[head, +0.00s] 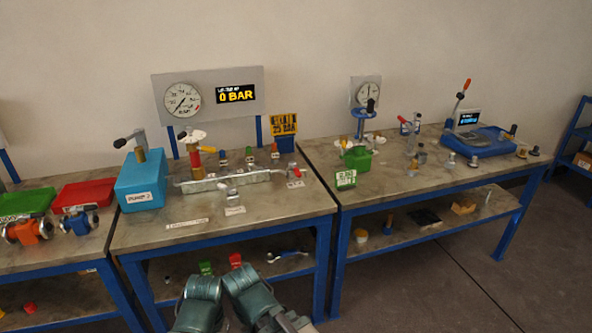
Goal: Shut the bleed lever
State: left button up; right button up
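On the middle bench, a metal manifold (232,181) carries several small levers and valves. A red-handled lever (297,172) sits at its right end, beside a small white tag. Other small valves stand along its back edge, including one with a red top (274,151). The labels are too small to read, so I cannot tell which is the bleed lever or how it is set. My two teal arm parts show at the bottom centre, in front of the bench and apart from the manifold.
A blue box marked PUMP 2 (141,181) stands left of the manifold. A gauge panel (208,96) behind reads 0 BAR. A yellow sign (284,124) stands at the back right. The bench top (186,238) is mostly clear in front. Another bench with equipment adjoins at right.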

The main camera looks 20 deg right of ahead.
aim_at(292, 165)
jog(key=i+l, duration=0.25)
jog(key=i, duration=0.25)
jog(key=i+l, duration=0.25)
jog(key=i, duration=0.25)
jog(key=z, duration=0.05)
